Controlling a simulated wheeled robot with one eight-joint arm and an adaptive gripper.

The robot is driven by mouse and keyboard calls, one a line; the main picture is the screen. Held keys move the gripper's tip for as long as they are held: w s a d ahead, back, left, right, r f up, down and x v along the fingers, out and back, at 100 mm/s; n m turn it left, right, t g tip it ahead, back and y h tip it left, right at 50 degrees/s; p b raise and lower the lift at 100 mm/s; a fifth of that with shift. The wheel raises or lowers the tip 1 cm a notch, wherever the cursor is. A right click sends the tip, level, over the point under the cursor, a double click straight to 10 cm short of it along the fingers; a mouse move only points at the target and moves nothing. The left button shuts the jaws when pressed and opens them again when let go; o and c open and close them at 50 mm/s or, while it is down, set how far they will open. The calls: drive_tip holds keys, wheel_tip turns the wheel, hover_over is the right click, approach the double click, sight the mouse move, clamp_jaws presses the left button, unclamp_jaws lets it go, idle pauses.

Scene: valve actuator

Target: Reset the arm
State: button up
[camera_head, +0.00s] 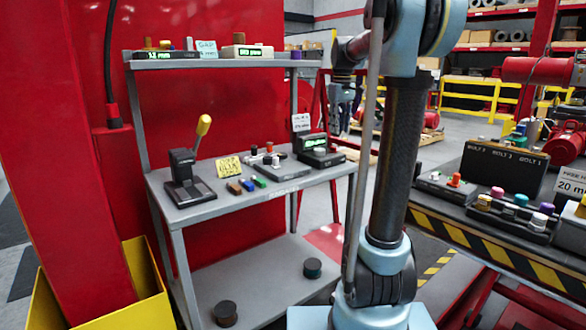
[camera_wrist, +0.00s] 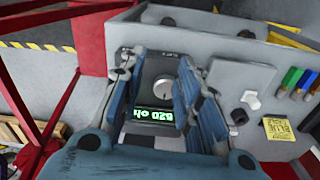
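My arm rises in the middle of the head view, and its far end with my gripper (camera_head: 343,98) hangs partly hidden behind the arm's upper links. In the wrist view my gripper (camera_wrist: 158,82) has its two blue fingers apart, with nothing between the tips. A dark meter box with a round grey knob (camera_wrist: 163,88) and a green lit display lies below, seen between the fingers. I cannot tell the gap between fingers and box. The head view shows what seems to be this meter box (camera_head: 321,157) at the right end of the grey bench.
The grey bench (camera_head: 205,212) carries a yellow-handled lever (camera_head: 196,150), a yellow note (camera_head: 229,166), coloured markers and small boxes. A shelf (camera_head: 220,64) runs above it. A striped-edge table (camera_head: 495,245) with knobs and a black panel stands right.

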drive_tip(key=s+f+m, duration=0.1)
drive_tip(key=s+f, duration=0.2)
drive_tip(key=s, duration=0.4)
drive_tip(key=s+f+m+t, duration=0.1)
drive_tip(key=s+f, duration=0.3)
drive_tip(key=s, duration=0.2)
drive_tip(key=s+f+m, duration=0.1)
drive_tip(key=s+f, duration=0.2)
drive_tip(key=s, duration=0.4)
drive_tip(key=s+f+m, duration=0.2)
drive_tip(key=s+f, duration=1.2)
drive_tip(key=f, duration=0.3)
drive_tip(key=shift+s+d+f+m+t, duration=0.25)
drive_tip(key=shift+s+f+m+t, duration=0.05)
drive_tip(key=shift+s+m+t, duration=0.1)
drive_tip(key=shift+w+f, duration=0.2)
drive_tip(key=shift+w, duration=0.25)
